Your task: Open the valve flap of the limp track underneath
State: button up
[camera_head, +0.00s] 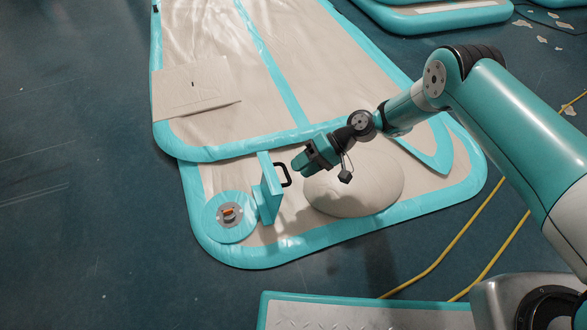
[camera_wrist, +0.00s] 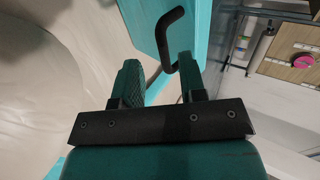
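The limp track (camera_head: 330,228) lies partly under a larger beige and teal track. Near its left end is a round teal valve seat with an orange-centred valve (camera_head: 229,213), uncovered. Beside it a teal flap (camera_head: 268,190) with a black handle (camera_head: 285,175) stands roughly upright; in the wrist view the teal flap (camera_wrist: 150,35) and handle (camera_wrist: 168,35) also show. My gripper (camera_head: 298,166) is just right of the handle. In the wrist view its fingers (camera_wrist: 158,70) are apart, with the handle's end close to the right finger; I cannot tell if they touch.
The upper track (camera_head: 200,40) covers the far part of the limp one and bears a beige square panel (camera_head: 195,90). A round beige mound (camera_head: 355,183) lies right of the flap. Yellow cables (camera_head: 455,240) run across the floor at right. The floor (camera_head: 80,180) at left is clear.

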jog(key=p+v, duration=0.4)
jog(key=v, duration=0.9)
jog(key=shift+d+r, duration=0.2)
jog(key=shift+d, duration=0.15)
jog(key=shift+r, duration=0.1)
jog(key=s+a+r+n+t+h+p, duration=0.1)
jog(key=s+r+h+p, duration=0.15)
jog(key=r, duration=1.15)
jog(key=s+r+t+h+p, duration=0.1)
jog(key=r+p, duration=0.2)
jog(key=r, duration=1.2)
jog(key=s+d+r+t+h+p, duration=0.1)
jog(key=s+r+p, duration=0.2)
jog(key=s+r, duration=0.7)
jog(key=s+d+r+t+h+p, duration=0.1)
jog(key=s+d+r, duration=0.1)
jog(key=s, duration=0.3)
jog(key=s+d+r+n+p, duration=0.1)
jog(key=s+d+r, duration=0.1)
jog(key=s+r, duration=0.15)
jog(key=s+d+r+t+h+p, duration=0.1)
jog(key=s+r, duration=0.1)
jog(key=s, duration=0.3)
notch_tip(320, 180, up, 38)
jog(key=p, duration=3.8)
jog(key=shift+d+f, duration=0.2)
jog(key=shift+d, duration=0.05)
jog(key=shift+s, duration=0.15)
